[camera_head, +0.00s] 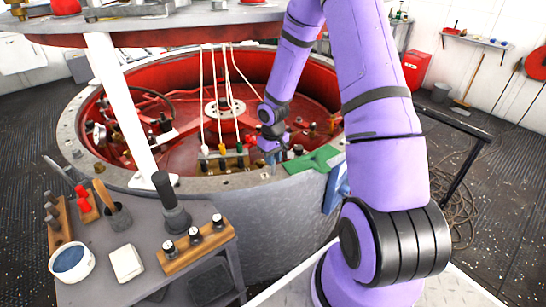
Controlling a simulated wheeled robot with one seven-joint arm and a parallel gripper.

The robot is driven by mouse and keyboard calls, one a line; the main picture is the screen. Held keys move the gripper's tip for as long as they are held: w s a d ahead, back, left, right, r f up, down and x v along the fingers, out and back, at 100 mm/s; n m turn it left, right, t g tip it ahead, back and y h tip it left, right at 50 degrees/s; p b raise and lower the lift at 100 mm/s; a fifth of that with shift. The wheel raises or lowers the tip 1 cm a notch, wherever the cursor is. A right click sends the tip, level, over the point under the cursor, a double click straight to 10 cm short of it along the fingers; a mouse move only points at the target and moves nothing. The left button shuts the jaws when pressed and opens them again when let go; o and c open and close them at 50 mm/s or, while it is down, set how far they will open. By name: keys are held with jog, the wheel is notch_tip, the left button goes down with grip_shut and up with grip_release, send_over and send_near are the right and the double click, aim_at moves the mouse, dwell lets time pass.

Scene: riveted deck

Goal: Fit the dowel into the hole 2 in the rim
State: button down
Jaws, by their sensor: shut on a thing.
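My gripper (271,150) is at the end of the purple arm, pointing down over the near right part of the grey rim (205,186) of a large round tub. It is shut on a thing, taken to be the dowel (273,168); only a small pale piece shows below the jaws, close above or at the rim. I cannot tell whether its end is in a hole. Small dark holes show along the rim, but I cannot make out which is hole 2.
A green cloth-like piece (313,160) lies on the rim right of my gripper. A block with coloured plugs (222,160) and hanging cords stands to its left. A grey bench (150,235) holds a wooden rack (195,246), a bowl (72,262) and tools. A white post (122,105) rises at left.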

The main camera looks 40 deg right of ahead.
jog(key=shift+f, duration=0.95)
dwell(0.8)
jog(key=c, duration=0.9)
grip_release()
notch_tip(320, 180, up, 11)
jog(key=shift+f, duration=0.15)
jog(key=s+a+r+t+h, duration=0.1)
jog(key=s+a+r, duration=0.3)
jog(key=r, duration=0.5)
jog(key=s+a+r+t, duration=0.1)
jog(key=s+a+r, duration=0.2)
jog(key=s+r, duration=0.45)
jog(key=s+a+r+t+h, duration=0.1)
jog(key=s+a+r, duration=0.25)
jog(key=r, duration=0.65)
jog(key=s+a+r, duration=0.1)
jog(key=s, duration=0.2)
jog(key=s+r+t+y, duration=0.1)
jog(key=s, duration=0.3)
jog(key=s+a+r+t+y, duration=0.1)
jog(key=s+r, duration=0.1)
jog(key=s, duration=0.2)
jog(key=shift+s+a, duration=0.25)
jog(key=shift+a, duration=0.05)
